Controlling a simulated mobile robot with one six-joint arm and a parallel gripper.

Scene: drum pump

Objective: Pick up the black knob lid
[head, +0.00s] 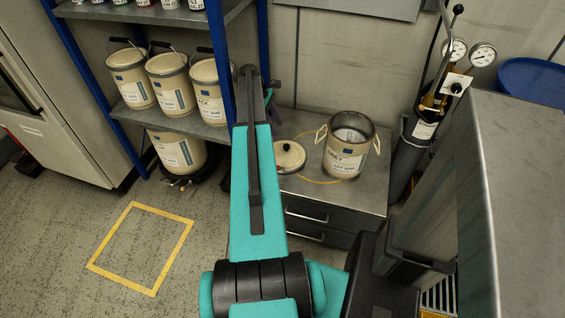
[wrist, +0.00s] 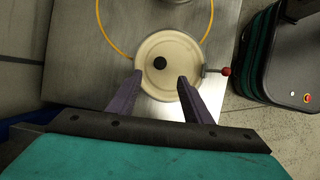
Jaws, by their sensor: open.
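The lid is a round cream disc with a black knob. In the head view the lid (head: 289,158) lies on the grey metal cabinet top, left of an open cream pot (head: 346,152). In the wrist view the lid (wrist: 170,50) lies ahead of my gripper, with its black knob (wrist: 160,63) showing between the fingertips. My gripper (wrist: 161,77) is open and empty, its two purple fingers apart over the near part of the lid. I cannot tell how high the fingers are above it. In the head view my arm hides most of the gripper.
The cabinet top (head: 300,120) carries a yellow ring line (head: 318,181). A red-ball handle (wrist: 226,71) sits beside the lid in the wrist view. A shelf (head: 185,118) with cream pails stands left. A gauge assembly (head: 455,48) stands right of the pot.

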